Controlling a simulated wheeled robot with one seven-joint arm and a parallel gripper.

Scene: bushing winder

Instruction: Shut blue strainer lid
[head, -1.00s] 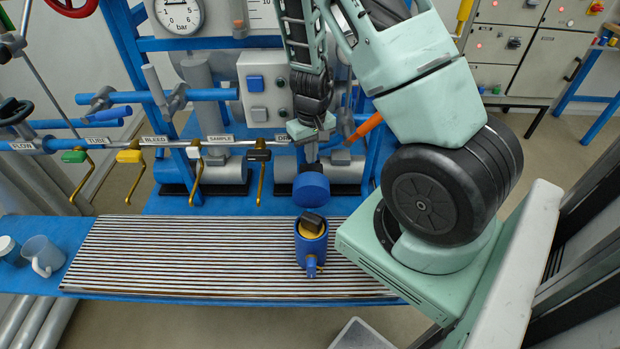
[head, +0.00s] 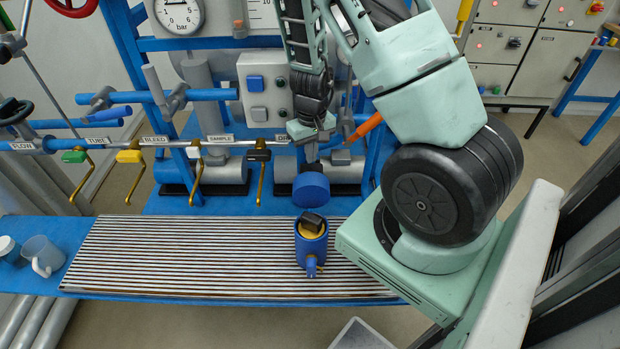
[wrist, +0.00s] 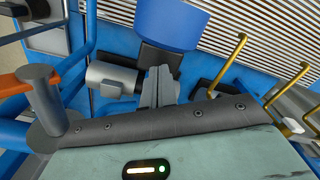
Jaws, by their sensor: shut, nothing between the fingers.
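The blue strainer body (head: 311,247) stands on the slatted top of the blue bench, with a yellow ring and a dark block at its open top. The round blue lid (head: 311,190) is apart from that opening, just behind it in the head view. In the wrist view the lid (wrist: 168,22) is at the top centre, with a dark block at its near side. My gripper (head: 309,153) is behind the lid in the head view. Its fingers (wrist: 159,84) are shut and empty, close to the dark block; I cannot tell whether they touch it.
A row of labelled valves with coloured handles (head: 131,156) runs along a pipe at the left. A grey control box (head: 265,88) and blue pipework stand behind. A clear mug (head: 42,255) is at the bench's left end. The slatted top (head: 190,260) left of the strainer is clear.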

